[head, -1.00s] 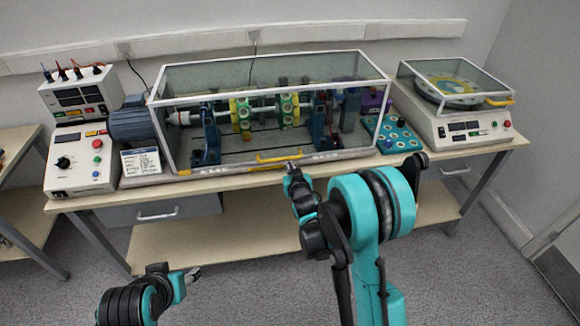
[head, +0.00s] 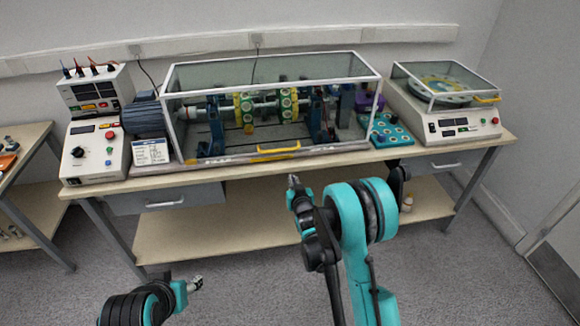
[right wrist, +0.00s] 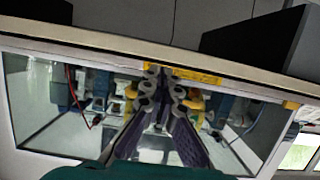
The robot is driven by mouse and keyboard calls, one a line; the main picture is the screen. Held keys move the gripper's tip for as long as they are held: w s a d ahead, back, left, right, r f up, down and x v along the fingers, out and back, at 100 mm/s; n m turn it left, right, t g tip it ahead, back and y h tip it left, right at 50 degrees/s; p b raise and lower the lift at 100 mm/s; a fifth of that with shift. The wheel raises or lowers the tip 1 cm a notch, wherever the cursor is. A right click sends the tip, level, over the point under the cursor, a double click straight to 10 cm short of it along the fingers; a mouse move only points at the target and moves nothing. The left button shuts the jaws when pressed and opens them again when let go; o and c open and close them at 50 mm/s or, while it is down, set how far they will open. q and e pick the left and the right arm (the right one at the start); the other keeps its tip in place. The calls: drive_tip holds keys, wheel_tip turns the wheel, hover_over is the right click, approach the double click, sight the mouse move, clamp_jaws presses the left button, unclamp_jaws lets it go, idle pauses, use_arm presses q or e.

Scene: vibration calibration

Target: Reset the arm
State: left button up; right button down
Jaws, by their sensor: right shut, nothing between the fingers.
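My right arm reaches up from the lower right, and its gripper (head: 294,183) is shut and empty. It shows just below the front edge of the bench in the head view, apart from the case handle. In the right wrist view its fingers (right wrist: 162,82) point toward the case and its yellow handle (right wrist: 190,75). My left gripper (head: 195,284) is low at the left over the floor, small in the picture; I cannot tell its jaws. The clear case (head: 275,70) stands over the rotor rig with its yellow handle (head: 278,150) at the front.
The bench (head: 240,177) carries a control box (head: 95,150) at left, a teal block tray (head: 388,131) and a white balance unit (head: 455,122) at right. Drawers (head: 165,199) hang under the top. A side table (head: 25,145) is at far left. Floor in front is clear.

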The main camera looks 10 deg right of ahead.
drive_tip(key=s+d+r+g, duration=0.3)
drive_tip(key=s+r+g, duration=0.1)
drive_tip(key=s+r, duration=1.05)
drive_tip(key=s+f+g, duration=0.1)
drive_tip(key=s, duration=1.1)
drive_tip(key=s+f+g, duration=0.2)
drive_tip(key=s, duration=1)
drive_tip(key=shift+s+f+g, duration=0.2)
drive_tip(key=shift+f+g, duration=0.05)
drive_tip(key=shift+g, duration=0.05)
